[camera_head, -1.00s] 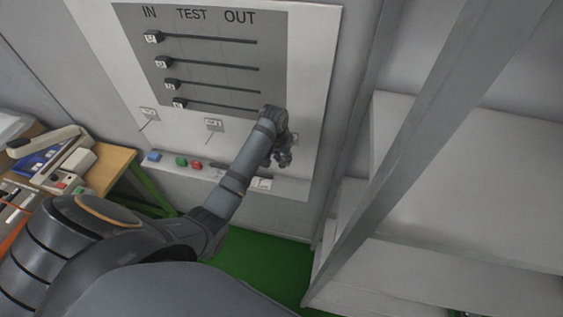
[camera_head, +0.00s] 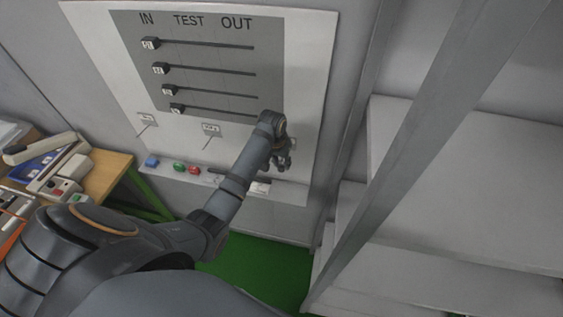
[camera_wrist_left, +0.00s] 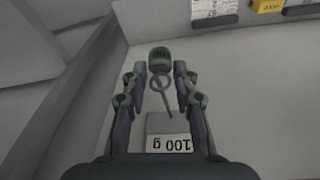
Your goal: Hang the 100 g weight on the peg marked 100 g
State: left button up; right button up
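In the left wrist view the 100 g weight (camera_wrist_left: 160,59), a small dark green-grey cylinder with a ring, is just beyond my left gripper's fingertips. A thin peg (camera_wrist_left: 168,106) runs from a plate marked 100 g (camera_wrist_left: 172,144), upside down in this view, to the ring. The ring overlaps the peg's end; I cannot tell for sure whether it is threaded. My left gripper (camera_wrist_left: 161,76) has its fingers apart on either side of the ring, with gaps visible. In the head view the left gripper (camera_head: 284,156) is at the board's lower right, and its wrist hides the peg. My right gripper is not in view.
The white board (camera_head: 319,65) carries several sliders under IN, TEST and OUT. Two other labelled pegs (camera_head: 147,119) (camera_head: 211,129) are to the left. A ledge (camera_head: 228,183) below holds coloured buttons. A cluttered table (camera_head: 108,168) is at left, grey shelving (camera_head: 450,200) at right.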

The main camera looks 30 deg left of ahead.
pick_arm(q)
jog(key=o, duration=0.3)
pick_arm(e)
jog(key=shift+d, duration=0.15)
pick_arm(q)
jog(key=v, duration=1.2)
